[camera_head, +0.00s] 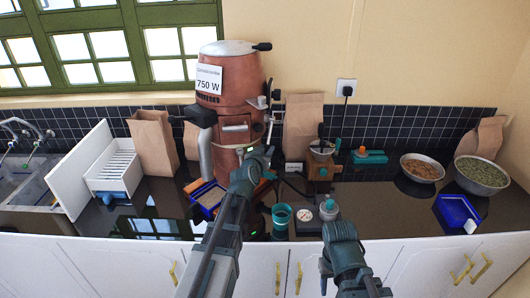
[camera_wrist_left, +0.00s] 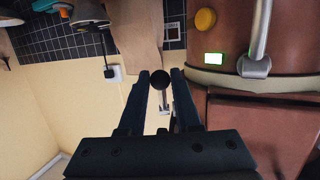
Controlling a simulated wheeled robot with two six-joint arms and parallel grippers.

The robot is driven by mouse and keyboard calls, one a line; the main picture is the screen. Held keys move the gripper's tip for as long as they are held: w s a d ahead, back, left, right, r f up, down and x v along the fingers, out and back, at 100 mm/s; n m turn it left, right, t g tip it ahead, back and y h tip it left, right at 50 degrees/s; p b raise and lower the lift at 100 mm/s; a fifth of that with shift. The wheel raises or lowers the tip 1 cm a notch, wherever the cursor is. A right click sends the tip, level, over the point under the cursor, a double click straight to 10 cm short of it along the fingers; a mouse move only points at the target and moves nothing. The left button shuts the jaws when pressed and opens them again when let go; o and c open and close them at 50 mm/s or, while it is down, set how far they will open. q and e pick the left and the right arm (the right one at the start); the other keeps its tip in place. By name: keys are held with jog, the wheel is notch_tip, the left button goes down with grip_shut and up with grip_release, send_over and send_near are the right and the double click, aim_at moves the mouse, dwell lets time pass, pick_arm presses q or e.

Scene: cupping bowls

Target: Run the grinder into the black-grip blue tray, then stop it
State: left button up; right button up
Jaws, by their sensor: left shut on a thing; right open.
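The copper grinder (camera_head: 232,90) with a 750 W label stands against the back wall. A blue tray (camera_head: 219,207) with a dark grip sits in front of its base, and grey-brown grounds or beans lie in it. My left gripper (camera_head: 269,128) is at the grinder's right side. In the left wrist view its fingers (camera_wrist_left: 160,88) are shut on a black knob (camera_wrist_left: 162,80) on a short metal lever. My right gripper (camera_head: 340,232) is low at the counter's front edge, open and apart from everything; its fingertips are hard to make out.
A second blue tray (camera_head: 457,209) with a pale grip lies at the right. Bowls of brown (camera_head: 422,168) and green (camera_head: 482,175) beans stand behind it. A teal cup (camera_head: 281,215), a small scale (camera_head: 306,215) and a jar (camera_head: 328,208) crowd the front middle.

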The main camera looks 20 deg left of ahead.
pick_arm(q)
jog(key=shift+w+f, duration=0.1)
dwell(0.3)
jog(key=w, duration=0.1)
jog(key=w+f+b, duration=0.1)
jog(key=shift+w+f+b, duration=0.25)
jog(key=shift+w+b, duration=0.05)
dwell(0.4)
jog(key=x, duration=0.3)
jog(key=shift+f+b, duration=0.15)
jog(key=shift+b, duration=0.25)
jog(key=shift+w, duration=0.1)
